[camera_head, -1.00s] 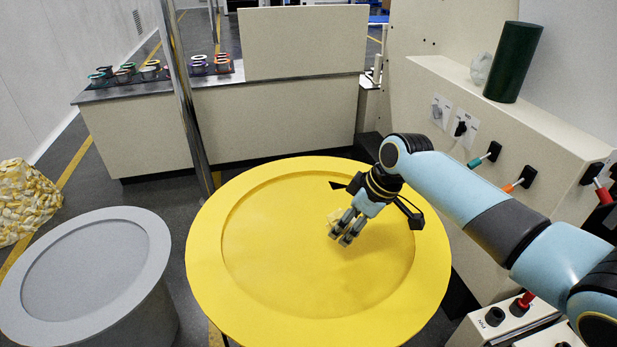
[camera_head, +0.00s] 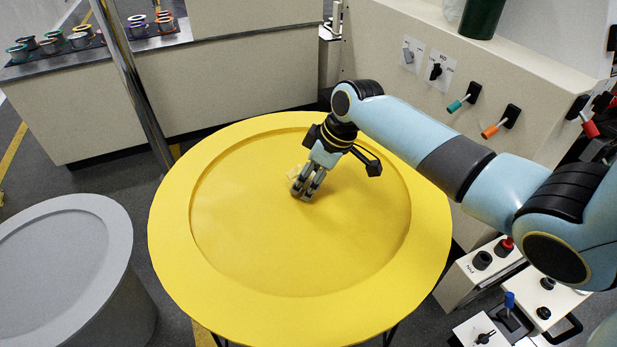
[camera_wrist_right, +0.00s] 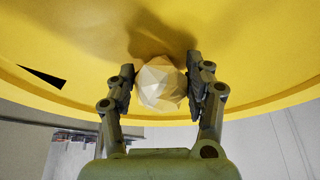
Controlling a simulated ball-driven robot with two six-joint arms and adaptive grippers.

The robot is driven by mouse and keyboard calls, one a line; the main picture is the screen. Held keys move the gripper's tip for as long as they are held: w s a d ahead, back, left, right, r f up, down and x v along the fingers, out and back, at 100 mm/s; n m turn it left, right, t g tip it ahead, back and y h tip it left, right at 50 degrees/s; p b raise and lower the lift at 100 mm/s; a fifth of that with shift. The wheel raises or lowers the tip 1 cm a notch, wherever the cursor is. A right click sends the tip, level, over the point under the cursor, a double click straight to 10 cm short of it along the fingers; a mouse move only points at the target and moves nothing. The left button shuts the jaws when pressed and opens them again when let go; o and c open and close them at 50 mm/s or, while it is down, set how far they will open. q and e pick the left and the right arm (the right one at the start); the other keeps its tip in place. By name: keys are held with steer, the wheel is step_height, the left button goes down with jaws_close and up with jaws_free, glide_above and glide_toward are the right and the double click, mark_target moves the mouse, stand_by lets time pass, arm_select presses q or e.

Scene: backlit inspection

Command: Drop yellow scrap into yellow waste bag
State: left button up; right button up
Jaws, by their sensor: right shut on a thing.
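My right gripper (camera_head: 306,192) points down over the round yellow table (camera_head: 215,292). It is shut on a small pale yellow, faceted scrap (camera_head: 293,172), partly hidden behind the fingers in the head view. In the right wrist view the scrap (camera_wrist_right: 161,84) sits between the two fingers, with the yellow surface behind it. I cannot tell how far the scrap is above the table. The yellow waste bag is not in the head view now. My left gripper is not in view.
A grey round table (camera_head: 70,245) stands at the left. A metal pole (camera_head: 130,75) rises behind the yellow table. A bench (camera_head: 100,110) with several spools is at the back. A panel with levers (camera_head: 470,97) and control boxes (camera_head: 490,265) are at the right.

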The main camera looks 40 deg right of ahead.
steer(key=shift+f, duration=0.25)
steer(key=o, duration=0.8)
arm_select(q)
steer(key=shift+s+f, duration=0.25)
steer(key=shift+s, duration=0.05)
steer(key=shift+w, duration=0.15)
arm_select(e)
steer(key=shift+s+r, duration=0.1)
steer(key=shift+r, duration=0.05)
steer(key=shift+d+r, duration=0.15)
steer(key=shift+r, duration=0.2)
steer(key=v, duration=1.1)
steer(key=shift+s, duration=0.15)
